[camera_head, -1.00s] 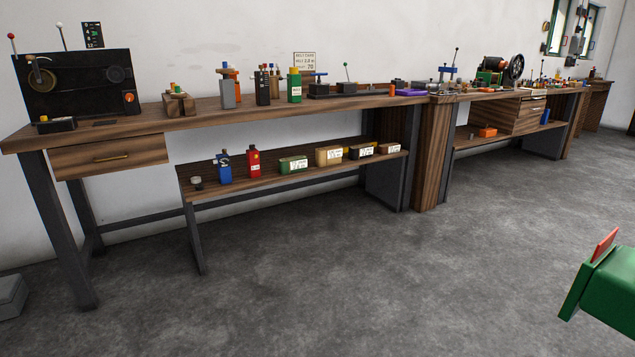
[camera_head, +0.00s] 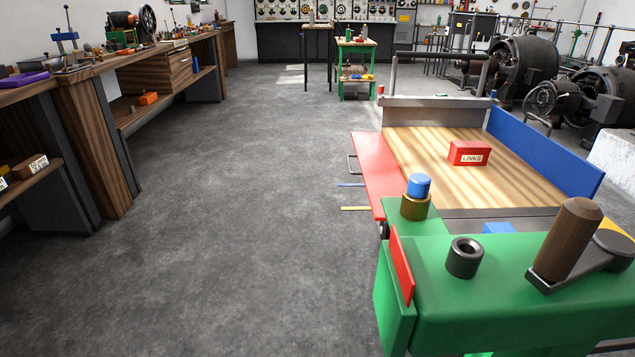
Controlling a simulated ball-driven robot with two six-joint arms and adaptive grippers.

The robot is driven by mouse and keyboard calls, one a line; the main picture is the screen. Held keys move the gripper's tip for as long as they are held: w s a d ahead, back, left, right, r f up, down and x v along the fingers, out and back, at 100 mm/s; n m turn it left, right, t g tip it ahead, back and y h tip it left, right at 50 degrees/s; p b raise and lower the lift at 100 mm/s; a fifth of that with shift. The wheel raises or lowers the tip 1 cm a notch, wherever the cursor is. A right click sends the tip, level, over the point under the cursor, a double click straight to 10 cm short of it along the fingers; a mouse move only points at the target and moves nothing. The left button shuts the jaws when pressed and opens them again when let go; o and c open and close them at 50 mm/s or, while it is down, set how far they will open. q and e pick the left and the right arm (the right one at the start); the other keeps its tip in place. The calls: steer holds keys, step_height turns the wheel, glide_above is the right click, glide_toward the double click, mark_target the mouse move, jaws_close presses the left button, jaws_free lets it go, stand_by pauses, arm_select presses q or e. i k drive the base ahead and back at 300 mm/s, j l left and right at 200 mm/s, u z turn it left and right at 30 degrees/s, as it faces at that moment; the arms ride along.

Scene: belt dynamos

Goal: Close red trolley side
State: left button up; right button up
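The trolley has a wooden deck (camera_head: 430,160) and stands at the right of the head view. Its red side (camera_head: 375,178) is folded outward along the deck's left edge, lying roughly flat, with a small dark handle at its outer edge. The blue side (camera_head: 540,153) stands up along the right edge. A grey panel (camera_head: 440,112) stands at the far end. A red box labelled LINKS (camera_head: 469,153) sits on the deck. Neither of my grippers shows in this view.
A green block (camera_head: 500,270) with a brown handle (camera_head: 568,238) and dark socket fills the near right. Wooden benches (camera_head: 110,130) line the left. Open grey floor lies between benches and trolley. Dark machines (camera_head: 530,68) stand behind right.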

mark_target(382, 173)
steer(key=i+j+z, duration=0.5)
steer(key=z, duration=0.15)
steer(key=i+j+z, duration=0.1)
steer(key=i+j, duration=0.15)
steer(key=i+j+z, duration=0.1)
steer(key=i+j, duration=0.15)
steer(key=j, duration=0.25)
steer(key=i+j+z, duration=0.15)
steer(key=j, duration=0.25)
steer(key=i+j+z, duration=0.1)
steer(key=i+j, duration=0.2)
steer(key=j, duration=0.15)
